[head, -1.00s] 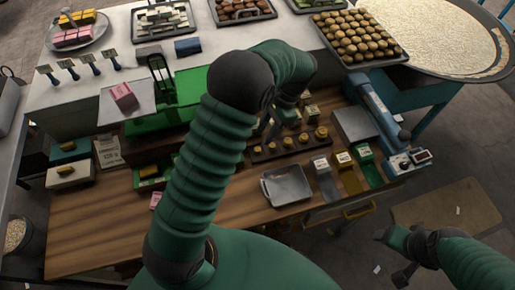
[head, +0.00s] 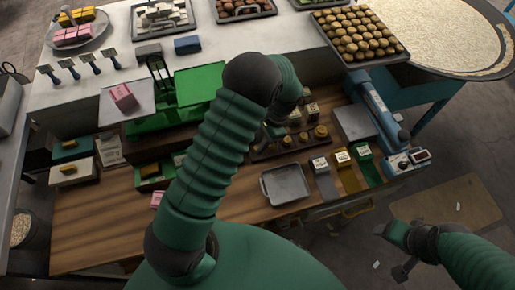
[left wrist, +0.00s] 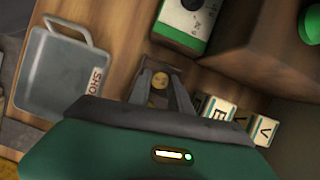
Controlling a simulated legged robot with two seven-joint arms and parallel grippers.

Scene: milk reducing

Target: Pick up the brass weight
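Several small brass weights (head: 304,136) stand in a row on a dark wooden rack on the workbench in the head view. My left gripper (head: 268,137) is lowered at the left part of this row, partly hidden by its own arm. In the left wrist view my left gripper (left wrist: 160,74) has its two fingers apart, one on each side of a round brass weight (left wrist: 160,83). Narrow gaps seem to show beside the weight, so it does not look clamped. My right arm (head: 430,242) is low at the right, away from the bench; its fingers are not clear.
A metal tray (head: 286,184) lies in front of the rack. Labelled blocks (head: 342,157) are at its right, beside a grey and blue machine (head: 378,112). A green scale (head: 200,85) stands behind left. The bench's left front (head: 105,225) is clear wood.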

